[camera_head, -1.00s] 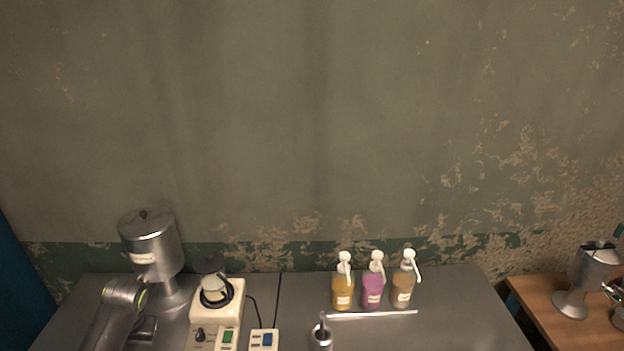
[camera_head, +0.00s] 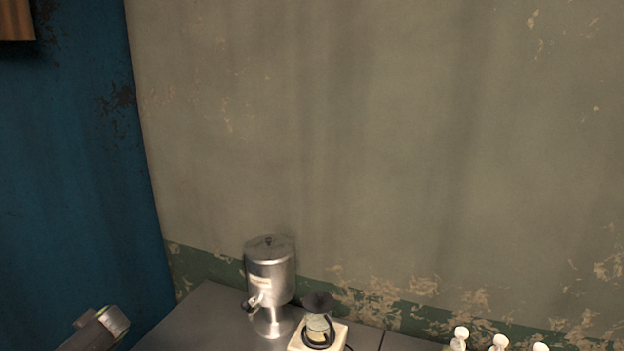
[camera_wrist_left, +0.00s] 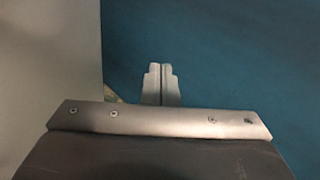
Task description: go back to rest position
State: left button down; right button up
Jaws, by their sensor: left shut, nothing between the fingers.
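My left gripper (camera_wrist_left: 161,84) shows in the left wrist view with its two fingers together and nothing between them. Behind it are a plain blue surface and a grey surface, with no object near the fingertips. In the head view, part of my left arm shows at the bottom left, apart from the table; its fingers are out of that view. My right gripper is in neither view.
A metal dispenser (camera_head: 270,278) with a tap stands on the grey table (camera_head: 205,318). A cream-coloured device (camera_head: 334,336) with a dark top is right of it. Several pump bottle tops (camera_head: 500,342) show at the bottom right. A blue wall (camera_head: 75,180) is on the left.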

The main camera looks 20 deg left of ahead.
pick_arm(q)
jog(key=s+a+f+m+t, duration=0.15)
jog(key=s+f, duration=0.25)
jog(key=s, duration=0.5)
jog(key=s+a+f+m, duration=0.25)
jog(key=s+f, duration=0.25)
jog(key=s, duration=0.4)
jog(key=s+a+f+m, duration=0.1)
jog(key=s+a+f, duration=0.25)
jog(key=s, duration=0.55)
jog(key=s+d+f+n+h, duration=0.1)
jog(key=s+d+f+h, duration=0.1)
jog(key=d+f, duration=0.9)
jog(key=s+d+f+n+h, duration=0.1)
jog(key=d+f+h, duration=0.1)
jog(key=d+f, duration=0.9)
jog(key=d+f+n+h, duration=0.1)
jog(key=d+f+h, duration=0.25)
jog(key=d, duration=1.35)
jog(key=d+f+n+h, duration=0.15)
jog(key=d+f, duration=0.25)
jog(key=d, duration=1.2)
notch_tip(320, 180, down, 14)
jog(key=b, duration=1.4)
jog(key=shift+s+f+g+b, duration=0.2)
jog(key=shift+g+b, duration=0.1)
jog(key=shift+g, duration=0.05)
